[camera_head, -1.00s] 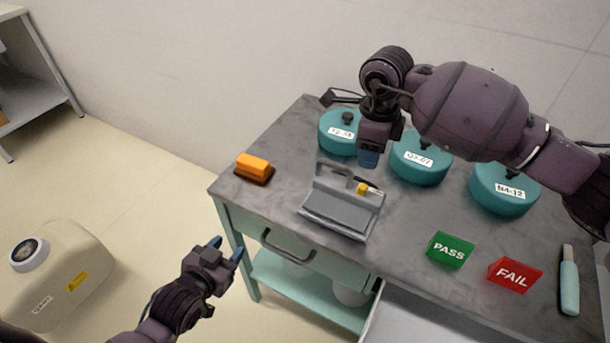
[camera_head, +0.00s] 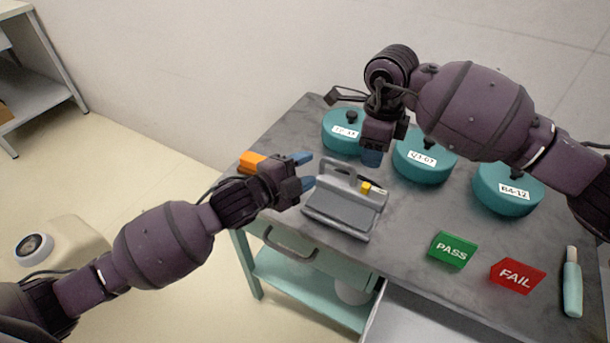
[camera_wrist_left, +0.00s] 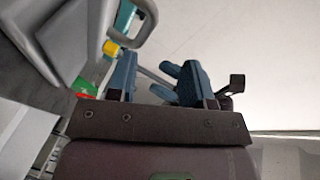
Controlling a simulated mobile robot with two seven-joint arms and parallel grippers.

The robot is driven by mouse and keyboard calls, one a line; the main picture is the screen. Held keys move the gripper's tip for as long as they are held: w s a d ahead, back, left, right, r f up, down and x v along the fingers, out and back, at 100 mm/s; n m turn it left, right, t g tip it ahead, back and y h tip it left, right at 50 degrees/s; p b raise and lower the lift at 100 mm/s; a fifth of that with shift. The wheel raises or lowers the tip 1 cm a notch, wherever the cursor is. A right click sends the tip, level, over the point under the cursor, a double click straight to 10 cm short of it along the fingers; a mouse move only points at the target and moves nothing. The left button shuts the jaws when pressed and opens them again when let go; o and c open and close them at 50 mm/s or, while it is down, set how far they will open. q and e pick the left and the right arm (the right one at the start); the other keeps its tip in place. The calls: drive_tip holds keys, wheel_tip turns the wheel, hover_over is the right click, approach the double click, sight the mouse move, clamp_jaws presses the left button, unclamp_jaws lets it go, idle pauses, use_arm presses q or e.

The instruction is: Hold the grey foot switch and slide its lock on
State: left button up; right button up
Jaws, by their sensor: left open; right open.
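The grey foot switch (camera_head: 338,212) sits on the cart top, with a raised handle loop at its back and a small yellow lock slider (camera_head: 366,188) near its right end. My left gripper (camera_head: 306,171) is open beside the switch's left end, apparently empty. In the left wrist view the switch (camera_wrist_left: 60,35) fills the upper left, with the yellow slider (camera_wrist_left: 111,48) close to one blue finger of my left gripper (camera_wrist_left: 155,80). I cannot tell whether they touch. My right gripper (camera_head: 371,158) is open and points down behind the switch; its fingers are partly hidden.
Teal lidded pots (camera_head: 424,165) stand along the back of the grey cart top (camera_head: 405,222). An orange block (camera_head: 250,162) lies behind my left gripper. Green PASS (camera_head: 452,250) and red FAIL (camera_head: 516,275) blocks and a teal-handled tool (camera_head: 572,285) lie at the right.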

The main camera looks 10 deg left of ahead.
sight(332, 164)
use_arm(q)
drive_tip(key=shift+s+d+f+m+g, duration=0.15)
drive_tip(key=shift+s+f+m+g, duration=0.15)
drive_tip(key=shift+f+m, duration=0.35)
drive_tip(key=shift+m, duration=0.45)
drive_tip(key=shift+d+m, duration=0.1)
drive_tip(key=shift+m, duration=0.7)
drive_tip(key=shift+w, duration=0.1)
drive_tip(key=x, duration=1)
drive_tip(key=shift+w+d, duration=0.2)
clamp_jaws()
